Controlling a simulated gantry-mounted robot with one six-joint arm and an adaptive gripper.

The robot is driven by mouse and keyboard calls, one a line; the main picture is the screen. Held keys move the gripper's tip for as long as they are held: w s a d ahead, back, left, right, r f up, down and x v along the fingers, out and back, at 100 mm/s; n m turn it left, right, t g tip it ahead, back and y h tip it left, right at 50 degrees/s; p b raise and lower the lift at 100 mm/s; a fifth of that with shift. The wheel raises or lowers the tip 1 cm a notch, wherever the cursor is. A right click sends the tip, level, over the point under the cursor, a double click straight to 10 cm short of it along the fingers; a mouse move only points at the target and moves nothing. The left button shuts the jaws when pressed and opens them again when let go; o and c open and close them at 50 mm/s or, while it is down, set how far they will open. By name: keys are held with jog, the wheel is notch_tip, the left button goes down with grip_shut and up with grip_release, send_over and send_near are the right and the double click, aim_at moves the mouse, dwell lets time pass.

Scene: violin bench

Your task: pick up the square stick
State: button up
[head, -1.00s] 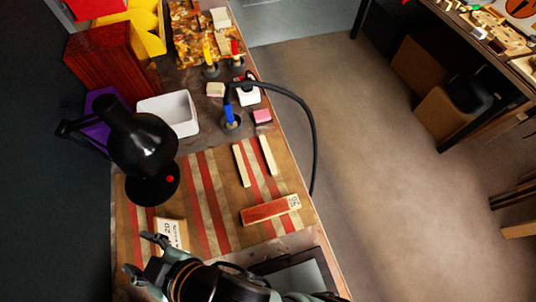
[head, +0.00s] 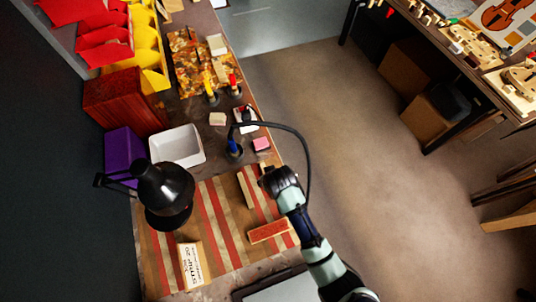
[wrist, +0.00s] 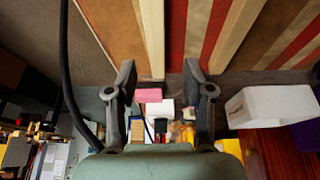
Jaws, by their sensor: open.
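Two pale wooden sticks lie side by side on the striped mat (head: 212,215). The left stick (head: 245,190) shows in the head view; the other is mostly hidden behind my gripper (head: 268,180). In the wrist view, one stick (wrist: 153,40) runs between the open fingers of my gripper (wrist: 160,75). The second stick (wrist: 235,32) lies just beyond the right finger. I cannot tell which of the two is the square stick. My gripper is open and empty, above the mat; its exact height is unclear.
A reddish block (head: 267,231) lies near my arm. A pink block (head: 262,143), a blue-handled tool (head: 234,147) and a white tray (head: 176,144) stand behind. A black lamp (head: 163,190) is at left. A black cable (head: 300,137) loops past the bench edge.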

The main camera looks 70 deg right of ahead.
jog(key=x, duration=0.1)
jog(key=b+x, duration=0.1)
jog(key=x, duration=0.3)
jog(key=shift+s+f+b, duration=0.15)
jog(key=shift+s+b, duration=0.15)
jog(key=shift+b, duration=0.1)
grip_shut()
